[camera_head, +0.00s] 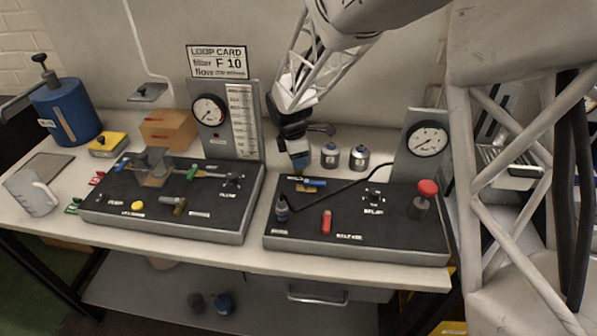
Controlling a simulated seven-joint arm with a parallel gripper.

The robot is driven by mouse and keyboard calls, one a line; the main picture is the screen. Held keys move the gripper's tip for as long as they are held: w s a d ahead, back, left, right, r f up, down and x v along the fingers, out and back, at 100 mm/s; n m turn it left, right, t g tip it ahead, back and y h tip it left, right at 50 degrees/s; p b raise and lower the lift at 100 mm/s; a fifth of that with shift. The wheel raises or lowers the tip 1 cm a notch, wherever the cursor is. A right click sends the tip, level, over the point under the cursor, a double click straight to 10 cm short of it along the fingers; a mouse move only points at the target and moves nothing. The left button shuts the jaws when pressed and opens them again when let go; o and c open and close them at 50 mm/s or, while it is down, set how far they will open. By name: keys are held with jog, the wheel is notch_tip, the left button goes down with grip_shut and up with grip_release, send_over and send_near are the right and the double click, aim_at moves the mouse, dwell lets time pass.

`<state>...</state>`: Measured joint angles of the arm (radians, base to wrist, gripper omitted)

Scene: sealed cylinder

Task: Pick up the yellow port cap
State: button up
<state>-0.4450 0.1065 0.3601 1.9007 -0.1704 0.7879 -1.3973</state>
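A small round yellow piece (137,205), which looks like the yellow port cap, sits on the front left of the left black panel (225,222). My gripper (300,163) points down above the back left of the right black panel (400,245), far to the right of the yellow piece. A blue and yellow fitting (312,183) lies on the panel just below my gripper. The fingertips are small and dark, and I cannot tell whether they are open or shut. Nothing hides the yellow piece.
Upright gauge plates (209,110) (427,138) stand behind the panels. Two metal canisters (359,157) stand right of my gripper. A red-topped plunger (426,190) rises at the right. A grey bracket (153,167) stands on the left panel, behind the yellow piece. A clear jug (33,193) stands far left.

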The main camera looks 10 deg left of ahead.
jog(key=shift+w+d+f, duration=0.1)
jog(key=shift+d+f, duration=0.05)
jog(key=shift+f, duration=1.85)
grip_shut()
